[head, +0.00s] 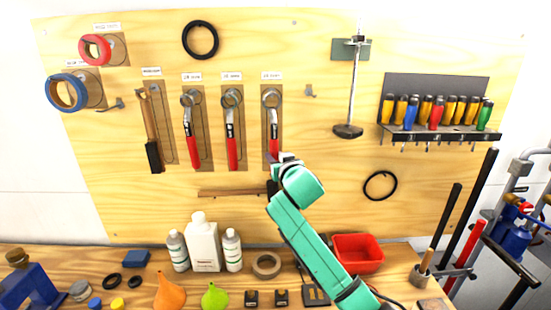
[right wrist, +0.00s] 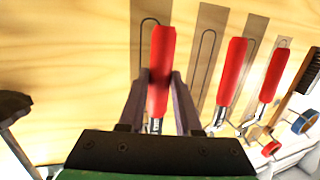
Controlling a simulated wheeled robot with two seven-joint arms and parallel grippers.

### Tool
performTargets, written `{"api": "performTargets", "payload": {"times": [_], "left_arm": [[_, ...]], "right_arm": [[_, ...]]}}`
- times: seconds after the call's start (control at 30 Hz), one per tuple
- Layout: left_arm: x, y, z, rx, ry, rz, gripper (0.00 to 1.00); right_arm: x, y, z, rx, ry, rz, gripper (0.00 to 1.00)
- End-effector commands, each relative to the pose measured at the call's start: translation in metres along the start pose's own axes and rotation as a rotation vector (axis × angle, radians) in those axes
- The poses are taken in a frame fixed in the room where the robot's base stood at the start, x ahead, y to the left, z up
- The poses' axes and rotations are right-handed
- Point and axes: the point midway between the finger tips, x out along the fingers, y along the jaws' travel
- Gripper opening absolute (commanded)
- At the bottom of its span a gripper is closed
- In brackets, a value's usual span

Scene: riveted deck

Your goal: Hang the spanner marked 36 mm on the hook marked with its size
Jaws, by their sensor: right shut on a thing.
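Three red-handled spanners are on the pegboard in the head view: a left one (head: 191,130), a middle one (head: 232,130) and a right one (head: 272,122). Each has its ring end up, below a small size label; the labels are too small to read surely. My right gripper (head: 277,159) is at the lower handle of the right spanner. In the right wrist view its fingers (right wrist: 159,95) are shut on that spanner's red handle (right wrist: 162,60). The spanner's ring is at the hook under the right label (head: 271,76); I cannot tell whether it rests on it. My left gripper is not in view.
A brush (head: 152,125) hangs left of the spanners. A long-stemmed tool (head: 353,90) and a screwdriver rack (head: 440,133) are to the right. Bottles (head: 204,245) and a red bin (head: 358,252) stand on the bench.

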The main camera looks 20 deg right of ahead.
Motion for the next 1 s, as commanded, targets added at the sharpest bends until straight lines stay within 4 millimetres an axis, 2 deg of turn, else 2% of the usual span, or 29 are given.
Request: {"api": "performTargets", "payload": {"times": [0.23, 0.27, 0.3, 0.33, 0.73, 0.87, 1.0], "left_arm": [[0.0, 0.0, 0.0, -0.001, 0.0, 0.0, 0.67], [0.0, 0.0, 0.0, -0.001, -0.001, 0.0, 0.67], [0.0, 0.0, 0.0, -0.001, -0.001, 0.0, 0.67], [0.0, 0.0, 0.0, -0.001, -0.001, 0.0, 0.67], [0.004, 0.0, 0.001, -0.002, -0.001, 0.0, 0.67], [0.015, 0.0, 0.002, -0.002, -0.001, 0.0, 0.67], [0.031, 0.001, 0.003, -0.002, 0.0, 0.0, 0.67]], "right_arm": [[0.0, 0.0, -0.001, 0.0, 0.002, 0.0, 0.0], [0.0, 0.0, -0.001, 0.0, 0.002, 0.0, 0.44], [0.0, 0.0, -0.001, 0.0, 0.002, 0.0, 0.59], [0.0, 0.0, -0.001, 0.0, 0.002, 0.0, 0.67], [-0.005, 0.0, 0.002, 0.0, -0.001, 0.001, 0.67], [-0.025, 0.001, 0.004, 0.001, 0.002, 0.001, 0.67], [-0.06, 0.0, 0.006, 0.0, 0.003, -0.001, 0.67]]}}
